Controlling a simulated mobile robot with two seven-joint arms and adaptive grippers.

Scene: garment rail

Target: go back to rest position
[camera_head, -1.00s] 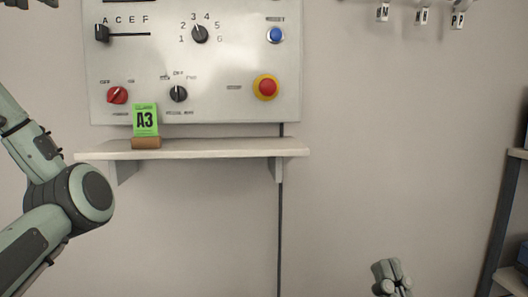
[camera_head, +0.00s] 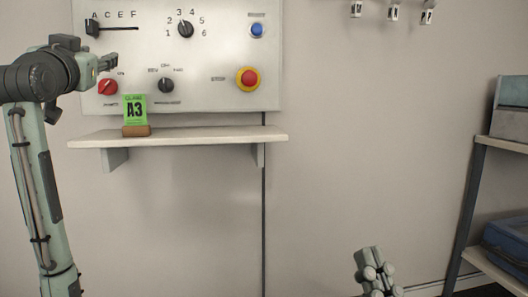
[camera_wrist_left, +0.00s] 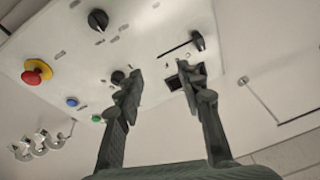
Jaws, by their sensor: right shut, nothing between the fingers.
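My left gripper (camera_head: 107,62) is at the upper left of the head view, in front of the control panel's left edge, above the red knob (camera_head: 107,87). In the left wrist view its two fingers (camera_wrist_left: 160,88) stand apart with nothing between them. The control panel (camera_head: 215,75) fills the space behind them and looks tilted there. My right gripper (camera_head: 372,268) is low in the head view, right of centre, shut and empty. It is in front of bare wall, away from other things.
A shelving rack (camera_head: 467,200) with a blue bin (camera_head: 507,245) stands at the right. White-tagged hooks (camera_head: 393,12) hang at the top. Wall between is clear.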

